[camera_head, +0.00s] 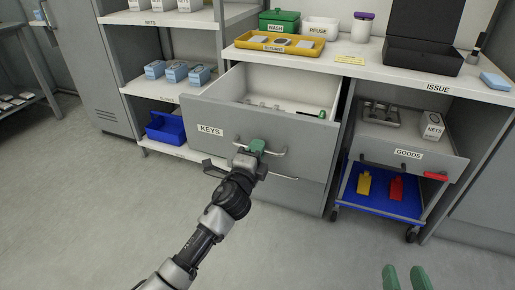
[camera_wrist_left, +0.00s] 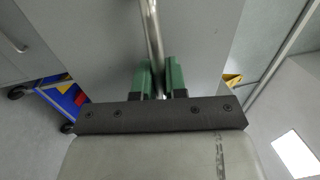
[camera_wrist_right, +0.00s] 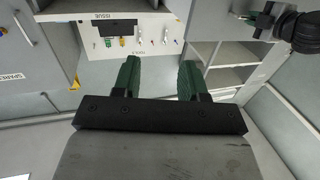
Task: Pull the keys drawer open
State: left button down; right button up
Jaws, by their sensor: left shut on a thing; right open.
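The keys drawer (camera_head: 225,121) is a grey drawer labelled KEYS, standing partly open under the counter; its white inside shows, with small dark and green items at the right. My left gripper (camera_head: 258,147) is at the middle of its bar handle (camera_head: 277,152). In the left wrist view the green fingers (camera_wrist_left: 160,78) are shut on the metal handle (camera_wrist_left: 153,35), which runs between them. My right gripper (camera_head: 405,278) is low at the right of the head view, away from the drawer. In the right wrist view its green fingers (camera_wrist_right: 160,78) are apart with nothing between them.
The goods drawer (camera_head: 408,136) also stands out on the right, above a blue wheeled trolley (camera_head: 383,203) with yellow and red items. A yellow tray (camera_head: 290,44) sits on the counter above the keys drawer. Shelves with blue boxes stand left. The floor in front is clear.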

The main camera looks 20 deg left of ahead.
pick_arm(q)
jog(key=c, duration=1.2)
grip_release()
jog(key=s+f, duration=0.2)
jog(key=s, duration=0.8)
jog(key=shift+s+a+p, duration=0.2)
jog(key=shift+s+p, duration=0.1)
jog(key=shift+p, duration=0.05)
pick_arm(e)
jog(key=shift+s+d+f+g, duration=0.15)
jog(key=shift+f+g, duration=0.3)
jog(key=shift+f, duration=0.1)
jog(key=shift+s+d+f+g, duration=0.1)
jog(key=shift+f+g, duration=0.35)
jog(key=shift+f, duration=0.05)
